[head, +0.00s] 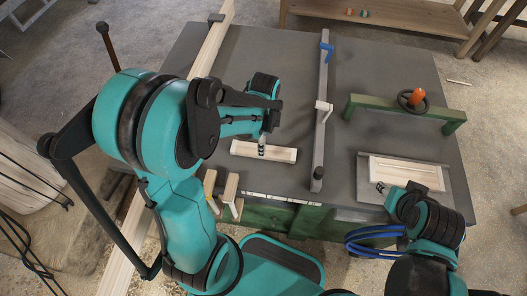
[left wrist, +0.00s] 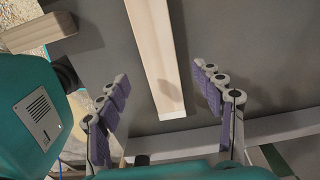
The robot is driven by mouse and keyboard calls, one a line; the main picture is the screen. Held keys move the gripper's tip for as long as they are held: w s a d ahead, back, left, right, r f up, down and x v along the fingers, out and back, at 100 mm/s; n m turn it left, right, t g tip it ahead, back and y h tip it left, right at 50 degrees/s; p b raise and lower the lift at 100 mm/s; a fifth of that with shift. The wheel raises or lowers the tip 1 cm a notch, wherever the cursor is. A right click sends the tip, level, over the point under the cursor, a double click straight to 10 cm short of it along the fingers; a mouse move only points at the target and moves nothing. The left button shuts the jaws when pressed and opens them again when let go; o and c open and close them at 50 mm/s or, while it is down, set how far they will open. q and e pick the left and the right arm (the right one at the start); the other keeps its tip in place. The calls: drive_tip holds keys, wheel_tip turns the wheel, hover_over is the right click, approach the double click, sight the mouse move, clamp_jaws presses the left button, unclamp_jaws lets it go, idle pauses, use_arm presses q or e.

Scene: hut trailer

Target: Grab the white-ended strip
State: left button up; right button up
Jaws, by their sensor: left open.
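A pale wooden strip (head: 280,153) lies flat on the grey worktable (head: 300,52), left of the grey clamp bar. In the left wrist view the strip (left wrist: 158,50) runs down from the top edge to its white end (left wrist: 173,115). My left gripper (head: 262,149) is over the strip in the head view. In the left wrist view its open fingers (left wrist: 160,75) stand on either side of the strip, with a gap on both sides. My right gripper (head: 381,187) is by a pale wooden tray-like piece (head: 402,172) at the table's right; its jaw opening is unclear.
A long clamp bar (head: 323,110) with a blue end crosses the table; it also shows in the left wrist view (left wrist: 285,126). A green frame (head: 380,105) with an orange-handled wheel (head: 415,98) stands at right. Small wooden blocks (head: 230,189) are at the front edge. A long beam (head: 211,45) runs along the left.

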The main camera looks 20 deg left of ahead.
sight(273, 153)
use_arm(q)
wheel_tip(273, 153, down, 5)
drive_tip(key=b, duration=0.2)
drive_tip(key=shift+a+f+b, duration=0.1)
drive_tip(key=shift+b, duration=0.2)
drive_tip(key=c, duration=1.3)
drive_tip(key=shift+r, duration=0.25)
